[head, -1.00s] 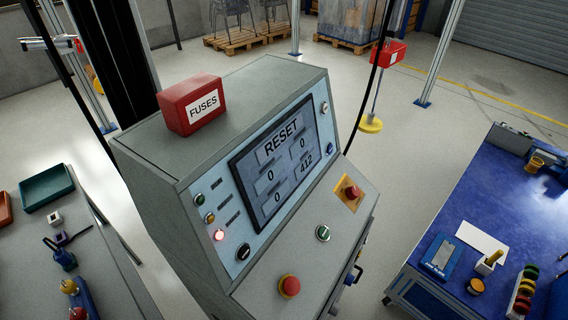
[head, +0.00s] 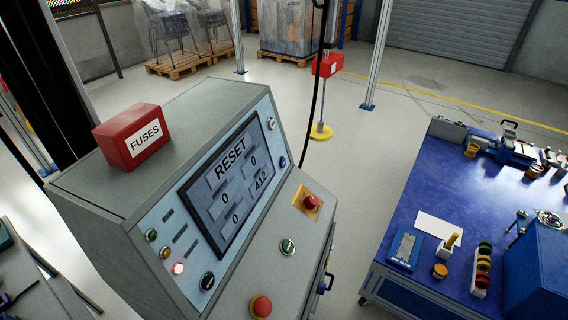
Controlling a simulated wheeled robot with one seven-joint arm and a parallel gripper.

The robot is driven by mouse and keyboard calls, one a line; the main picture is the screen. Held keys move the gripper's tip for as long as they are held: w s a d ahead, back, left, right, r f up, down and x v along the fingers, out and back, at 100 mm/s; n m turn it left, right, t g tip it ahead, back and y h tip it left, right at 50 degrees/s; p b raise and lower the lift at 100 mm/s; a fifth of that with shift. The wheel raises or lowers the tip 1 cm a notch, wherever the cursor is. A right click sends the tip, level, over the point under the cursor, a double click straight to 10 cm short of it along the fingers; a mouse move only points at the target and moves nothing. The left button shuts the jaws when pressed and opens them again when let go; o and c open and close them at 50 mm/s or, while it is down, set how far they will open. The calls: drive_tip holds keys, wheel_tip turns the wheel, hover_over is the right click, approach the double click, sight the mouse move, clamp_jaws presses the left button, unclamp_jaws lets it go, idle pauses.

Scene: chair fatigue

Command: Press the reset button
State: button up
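The grey control cabinet (head: 110,194) stands at the left centre in the head view. Its tilted screen (head: 232,190) reads RESET, with 0, 0, 0 and 412 in boxes. On the lower panel are a green button (head: 288,246), a red mushroom button (head: 261,306) and another red mushroom button (head: 311,202) on a yellow plate. Beside the screen are a black knob (head: 207,281), a pale button (head: 271,123), a blue button (head: 282,161) and a lit pinkish-red lamp (head: 178,268). I cannot read which button is marked reset. My gripper is not in view.
A red FUSES box (head: 131,136) sits on the cabinet top. A blue-topped workbench (head: 415,190) with tools and small parts stands at the right. Clear floor (head: 350,150) lies between them. A grey table edge shows at the lower left. Pallets stand at the back.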

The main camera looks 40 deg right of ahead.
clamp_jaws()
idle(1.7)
